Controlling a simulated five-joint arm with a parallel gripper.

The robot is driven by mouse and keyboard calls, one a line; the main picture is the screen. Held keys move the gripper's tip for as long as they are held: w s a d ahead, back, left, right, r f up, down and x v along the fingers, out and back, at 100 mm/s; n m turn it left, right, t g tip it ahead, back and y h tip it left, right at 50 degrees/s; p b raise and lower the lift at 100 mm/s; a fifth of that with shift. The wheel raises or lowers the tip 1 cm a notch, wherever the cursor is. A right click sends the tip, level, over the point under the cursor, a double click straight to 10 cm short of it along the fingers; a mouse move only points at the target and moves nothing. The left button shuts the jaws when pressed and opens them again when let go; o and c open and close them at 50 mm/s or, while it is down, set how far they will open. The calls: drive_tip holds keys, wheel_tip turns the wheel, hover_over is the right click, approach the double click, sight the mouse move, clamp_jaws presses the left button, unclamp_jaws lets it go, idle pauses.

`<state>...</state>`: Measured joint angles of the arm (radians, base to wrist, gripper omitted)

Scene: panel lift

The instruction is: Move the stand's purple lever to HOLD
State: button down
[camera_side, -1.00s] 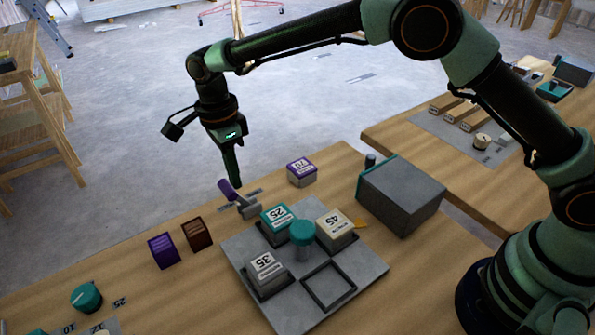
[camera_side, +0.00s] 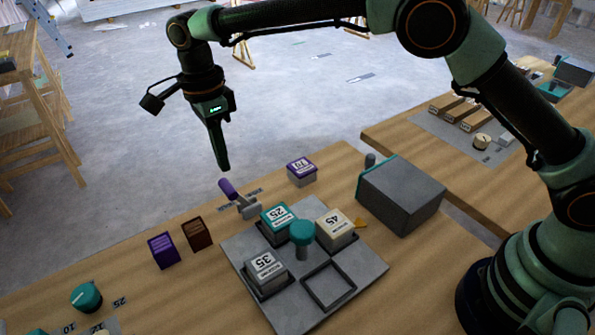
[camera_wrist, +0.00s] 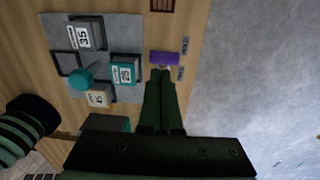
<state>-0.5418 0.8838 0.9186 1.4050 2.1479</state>
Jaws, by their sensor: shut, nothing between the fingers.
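The stand's purple lever (camera_side: 228,188) is a purple handle on a grey arm at the far edge of the grey board, leaning up and left in the side view. In the wrist view the purple handle (camera_wrist: 164,57) lies just beyond my fingertips, beside two small labels. I cannot tell exactly which label the lever matches. My gripper (camera_side: 223,168) is shut and empty, pointing down above the lever, apart from it in the side view.
The grey board (camera_side: 356,281) holds blocks 25 (camera_side: 278,224), 35 (camera_side: 266,272) and 45 (camera_side: 335,228) around a teal knob (camera_side: 302,233). A purple-topped block (camera_side: 301,171), a purple block (camera_side: 164,250), a brown block (camera_side: 197,233) and a grey box (camera_side: 405,195) stand nearby.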

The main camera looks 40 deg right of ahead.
drive_tip(key=shift+a+r, duration=1.1)
drive_tip(key=shift+a, duration=0.8)
drive_tip(key=s+d+r+n+t+y, duration=0.1)
drive_tip(key=s+d+r+n, duration=0.1)
drive_tip(key=d+r+n, duration=0.5)
drive_tip(key=s+d+r+n+t, duration=0.1)
drive_tip(key=d+r+n+t, duration=0.1)
drive_tip(key=d+r, duration=0.65)
drive_tip(key=s+d+f+n+t, duration=0.1)
drive_tip(key=s+d+f+n, duration=0.3)
drive_tip(key=s+d, duration=0.3)
drive_tip(key=s+d+f+n+t, duration=0.2)
drive_tip(key=s+d+f+n, duration=0.1)
drive_tip(key=s+d+n, duration=0.2)
drive_tip(key=s+d, duration=0.2)
drive_tip(key=d, duration=0.2)
drive_tip(key=shift+s+f+h, duration=0.3)
drive_tip(key=shift+s+f, duration=0.05)
drive_tip(key=shift+s, duration=0.05)
